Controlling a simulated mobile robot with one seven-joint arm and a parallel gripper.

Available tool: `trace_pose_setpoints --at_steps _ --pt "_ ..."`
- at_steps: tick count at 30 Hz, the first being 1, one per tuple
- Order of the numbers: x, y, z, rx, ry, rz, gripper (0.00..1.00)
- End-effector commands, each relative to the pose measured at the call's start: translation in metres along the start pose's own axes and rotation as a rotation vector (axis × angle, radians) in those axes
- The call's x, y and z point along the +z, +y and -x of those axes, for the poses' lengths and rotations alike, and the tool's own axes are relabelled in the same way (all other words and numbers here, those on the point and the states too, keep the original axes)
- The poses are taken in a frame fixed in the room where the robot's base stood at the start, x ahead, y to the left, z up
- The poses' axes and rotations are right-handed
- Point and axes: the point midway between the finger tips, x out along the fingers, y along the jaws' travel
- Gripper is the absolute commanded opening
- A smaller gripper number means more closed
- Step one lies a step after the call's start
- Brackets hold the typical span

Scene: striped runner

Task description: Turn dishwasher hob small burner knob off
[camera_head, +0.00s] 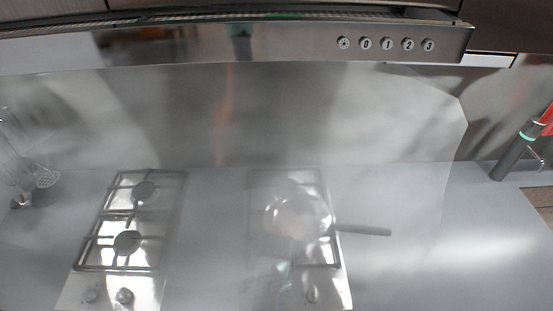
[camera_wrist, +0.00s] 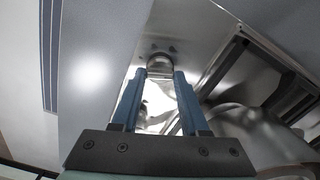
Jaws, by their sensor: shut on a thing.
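In the wrist view my gripper (camera_wrist: 160,75) has its two blue fingers on either side of a round metallic knob (camera_wrist: 160,63) on a shiny steel hob panel (camera_wrist: 190,38). The fingers are shut on this knob. Its marking and exact turn cannot be read. In the head view a right-hand hob (camera_head: 335,285) bears a pan, and a knob (camera_head: 311,295) shows faintly at its front. A left-hand hob (camera_head: 150,285) has two burners and two front knobs (camera_head: 124,296). My gripper cannot be made out clearly in the head view.
The steel pan (camera_head: 298,215) sits on the right hob's grate, its dark handle pointing right; it is close to my gripper's right in the wrist view (camera_wrist: 250,125). An extractor hood (camera_head: 240,45) spans the top. Grey counter (camera_head: 215,240) is clear between the hobs.

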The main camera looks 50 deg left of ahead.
Motion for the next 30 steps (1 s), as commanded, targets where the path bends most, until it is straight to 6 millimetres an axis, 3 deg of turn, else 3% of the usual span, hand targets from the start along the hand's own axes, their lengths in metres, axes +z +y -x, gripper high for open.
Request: trace_pose_setpoints --at_steps 13,30 --pt "-0.0001 -0.0005 0.0005 -0.001 0.0 -0.293 0.0" --pt "-0.0004 -0.0005 0.0004 -0.002 0.0 -0.367 0.0"
